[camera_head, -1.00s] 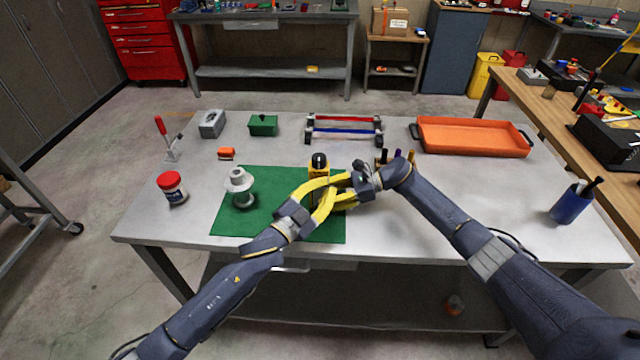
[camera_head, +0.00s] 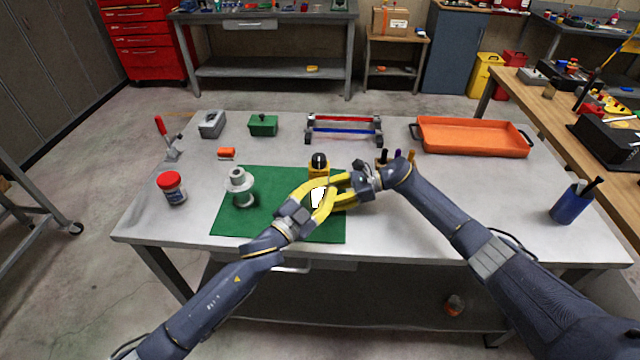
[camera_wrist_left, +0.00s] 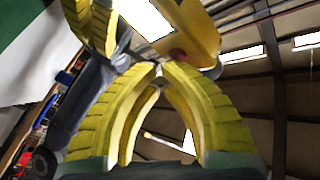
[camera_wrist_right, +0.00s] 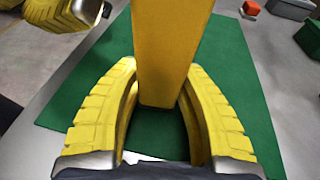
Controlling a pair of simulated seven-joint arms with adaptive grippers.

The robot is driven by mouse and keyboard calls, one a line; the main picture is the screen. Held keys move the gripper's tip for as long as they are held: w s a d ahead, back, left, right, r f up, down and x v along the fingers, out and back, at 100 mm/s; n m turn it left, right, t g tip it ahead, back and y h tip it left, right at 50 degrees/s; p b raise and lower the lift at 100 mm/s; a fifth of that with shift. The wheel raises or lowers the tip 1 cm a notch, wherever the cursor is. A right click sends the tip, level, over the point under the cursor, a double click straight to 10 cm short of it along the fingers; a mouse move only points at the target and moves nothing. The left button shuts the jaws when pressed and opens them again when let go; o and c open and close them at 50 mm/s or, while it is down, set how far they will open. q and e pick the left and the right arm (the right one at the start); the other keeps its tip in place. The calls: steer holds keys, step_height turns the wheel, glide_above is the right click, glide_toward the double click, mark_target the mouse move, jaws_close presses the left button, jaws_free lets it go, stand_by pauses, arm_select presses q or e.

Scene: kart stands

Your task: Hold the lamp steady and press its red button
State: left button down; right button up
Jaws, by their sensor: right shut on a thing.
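The yellow lamp (camera_head: 319,170) stands upright on the green mat (camera_head: 230,221), its black top showing in the head view. Its front panel (camera_head: 318,197) glows white between my left fingers. My right gripper (camera_wrist_right: 160,80) is shut on the yellow lamp body (camera_wrist_right: 165,45), a finger on each side. My left gripper (camera_wrist_left: 158,68) is shut and empty in front of the lamp, its tips meeting. In the left wrist view the red button (camera_wrist_left: 178,54) shows on the lamp close to these tips, seemingly apart from them. The button is hidden in the head view.
A grey flanged part (camera_head: 240,187) stands on the mat's left side. An orange tray (camera_head: 472,137) lies back right, and a blue pen cup (camera_head: 571,204) stands right.

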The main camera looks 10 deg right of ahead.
arm_select(q)
steer(key=shift+s, duration=0.5)
arm_select(e)
steer(key=shift+f, duration=0.1)
arm_select(q)
steer(key=shift+s+a, duration=0.25)
steer(key=shift+s, duration=1.25)
steer(key=shift+s+a, duration=0.2)
steer(key=shift+s, duration=1.25)
